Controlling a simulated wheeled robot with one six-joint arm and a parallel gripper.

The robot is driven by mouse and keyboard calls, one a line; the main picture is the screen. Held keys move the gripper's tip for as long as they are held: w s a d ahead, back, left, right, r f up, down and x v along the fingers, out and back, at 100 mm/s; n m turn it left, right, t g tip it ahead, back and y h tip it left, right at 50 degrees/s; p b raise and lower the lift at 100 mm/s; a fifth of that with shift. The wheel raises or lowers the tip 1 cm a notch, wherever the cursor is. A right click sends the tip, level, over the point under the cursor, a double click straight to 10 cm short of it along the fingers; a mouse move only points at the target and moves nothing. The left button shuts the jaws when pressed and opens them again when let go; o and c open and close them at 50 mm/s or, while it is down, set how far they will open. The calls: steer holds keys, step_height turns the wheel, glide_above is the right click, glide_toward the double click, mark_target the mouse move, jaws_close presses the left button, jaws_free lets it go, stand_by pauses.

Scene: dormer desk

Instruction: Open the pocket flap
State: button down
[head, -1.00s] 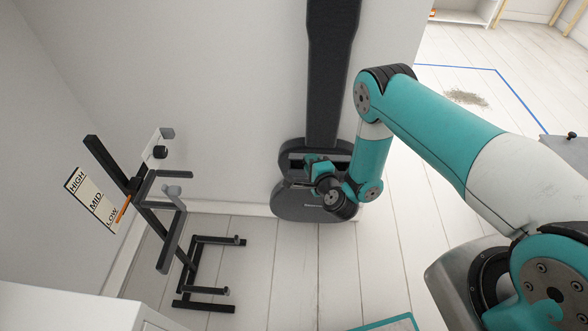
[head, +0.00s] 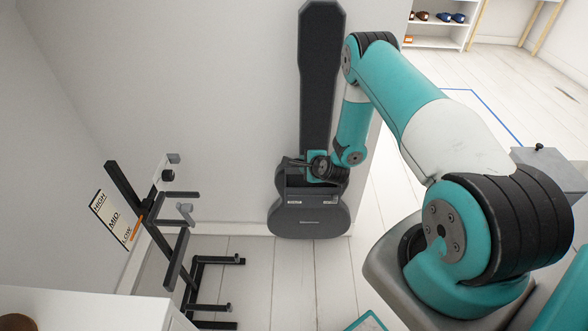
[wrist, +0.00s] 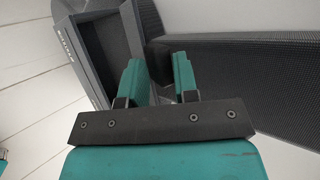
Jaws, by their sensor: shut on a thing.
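A dark grey guitar-shaped bag (head: 312,222) stands upright against the wall, its long neck pointing up. Its front pocket (head: 300,195) has a ledge with small pale labels and shows a dark recess; in the wrist view the pocket (wrist: 112,38) appears as an open, dark-lined hollow. My gripper (head: 309,172) is at the top of the bag's body, above the pocket front. In the wrist view my teal fingers (wrist: 158,78) stand apart beside the hollow, closed on the flap's edge. The flap itself is mostly hidden by my gripper and wrist.
A white cabinet (head: 80,308) fills the lower left corner. Bare plank floor lies around the bag; a shelf (head: 436,30) stands far back right.

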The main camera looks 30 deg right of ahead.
steer(key=shift+w+d+r, duration=0.25)
steer(key=shift+w+d, duration=0.05)
steer(key=shift+w, duration=0.15)
steer(key=c, duration=1.1)
jaws_free()
steer(key=shift+f, duration=0.1)
steer(key=shift+s, duration=0.1)
